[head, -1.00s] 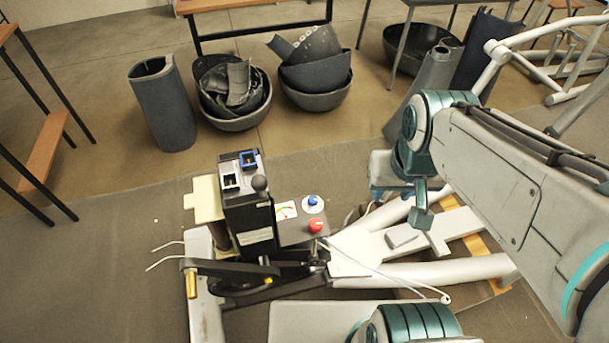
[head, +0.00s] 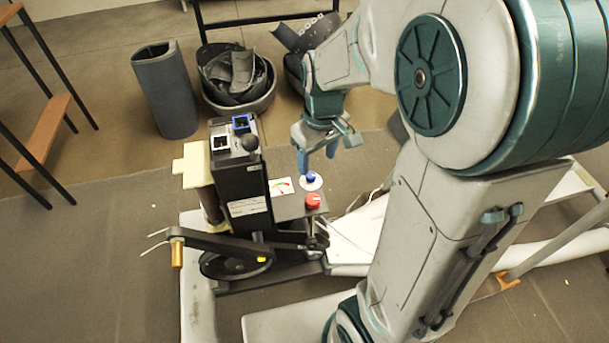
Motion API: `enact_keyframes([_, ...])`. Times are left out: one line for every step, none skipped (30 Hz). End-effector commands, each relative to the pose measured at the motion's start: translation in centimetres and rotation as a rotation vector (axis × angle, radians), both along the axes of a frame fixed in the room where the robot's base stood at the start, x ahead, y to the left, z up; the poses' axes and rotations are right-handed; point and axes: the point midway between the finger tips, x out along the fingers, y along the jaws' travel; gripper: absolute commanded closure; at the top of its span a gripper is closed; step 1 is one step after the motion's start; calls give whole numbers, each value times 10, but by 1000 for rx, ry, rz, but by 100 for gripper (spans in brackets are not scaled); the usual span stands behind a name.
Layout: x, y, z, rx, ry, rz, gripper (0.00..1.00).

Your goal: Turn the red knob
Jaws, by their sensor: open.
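The red knob (head: 313,201) sits on the dark panel of the elliptical's control box, near its front right corner. A blue knob (head: 310,178) on a white round plate is just behind it on the same panel. My gripper (head: 316,163) points down above and just behind the blue knob, with its blue fingers apart and nothing between them. It appears apart from both knobs, though its exact height over the panel is hard to judge. The red knob is in plain view.
A gauge card (head: 281,187) lies left of the knobs. The tall black box (head: 239,180) with sockets and a black ball-topped lever rises to the left. A crank arm (head: 215,243) is in front. Bins of scrap (head: 238,102) stand behind.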

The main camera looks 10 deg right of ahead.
Motion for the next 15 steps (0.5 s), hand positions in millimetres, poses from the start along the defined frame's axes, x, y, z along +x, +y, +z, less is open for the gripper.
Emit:
enact_keyframes([8,1,-19,-8,17,31,41])
enact_keyframes([12,1,-24,-12,22,46,41])
enact_keyframes([16,0,-31,-16,28,64,41])
enact_keyframes([18,0,-34,-19,33,75,41])
enact_keyframes([21,0,-37,-21,36,86,41])
enact_keyframes([23,0,-40,-24,38,95,41])
enact_keyframes([24,0,-42,-25,41,101,41])
enact_keyframes([25,0,-44,-26,42,105,41])
enact_keyframes([25,0,-46,-27,43,109,41])
enact_keyframes([26,0,-49,-27,43,110,41])
enact_keyframes([26,0,-52,-27,44,110,41])
enact_keyframes([25,0,-56,-28,45,110,41])
enact_keyframes([25,0,-61,-28,46,110,41])
enact_keyframes([25,0,-66,-28,46,110,41])
enact_keyframes([24,0,-74,-29,48,109,41])
